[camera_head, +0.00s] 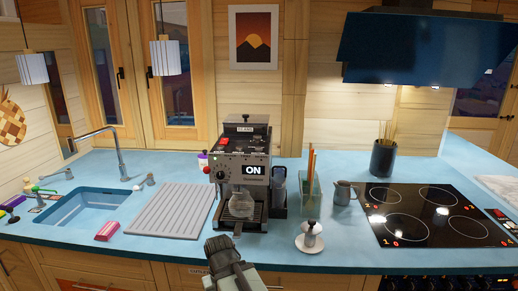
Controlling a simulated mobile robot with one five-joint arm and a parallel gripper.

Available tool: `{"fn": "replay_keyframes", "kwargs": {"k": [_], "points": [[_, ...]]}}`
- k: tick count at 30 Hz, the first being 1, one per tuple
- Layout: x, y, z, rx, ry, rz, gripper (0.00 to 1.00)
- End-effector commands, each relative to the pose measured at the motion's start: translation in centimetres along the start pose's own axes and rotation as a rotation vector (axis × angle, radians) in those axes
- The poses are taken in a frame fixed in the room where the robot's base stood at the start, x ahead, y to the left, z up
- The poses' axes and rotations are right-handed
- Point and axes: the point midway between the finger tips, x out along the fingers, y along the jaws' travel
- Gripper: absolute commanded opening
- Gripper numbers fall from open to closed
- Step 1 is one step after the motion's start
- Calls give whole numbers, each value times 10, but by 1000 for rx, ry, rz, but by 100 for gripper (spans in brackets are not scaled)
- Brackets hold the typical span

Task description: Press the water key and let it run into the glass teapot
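A dark grey coffee machine (243,150) stands on the blue counter, its display (253,170) reading ON. A red key (224,141) shows at its upper left, and several small controls lie along its top front. I cannot read which one is the water key. A rounded see-through vessel (241,206), apparently the glass teapot, stands low at the machine's front, under the outlets. My gripper (221,246) is at the bottom middle, in front of the machine and below its keys, apart from them. Its fingers are seen from behind, and their opening is unclear.
A sink (75,207) with a tall tap and a grey ribbed board (172,210) lie left of the machine. A clear container (310,190), a white saucer with a small pot (310,238), a metal jug (344,192) and a black hob (425,213) are to the right.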

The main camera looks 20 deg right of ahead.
Motion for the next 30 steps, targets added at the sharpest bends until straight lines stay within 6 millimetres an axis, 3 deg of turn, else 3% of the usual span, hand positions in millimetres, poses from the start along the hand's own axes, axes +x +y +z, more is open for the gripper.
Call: {"fn": "replay_keyframes", "kwargs": {"k": [1, 3, 30], "points": [[0, 0, 0, 0, 0, 0, 16], [0, 0, 0, 0, 0, 0, 0], [0, 0, 0, 0, 0, 0, 0]]}}
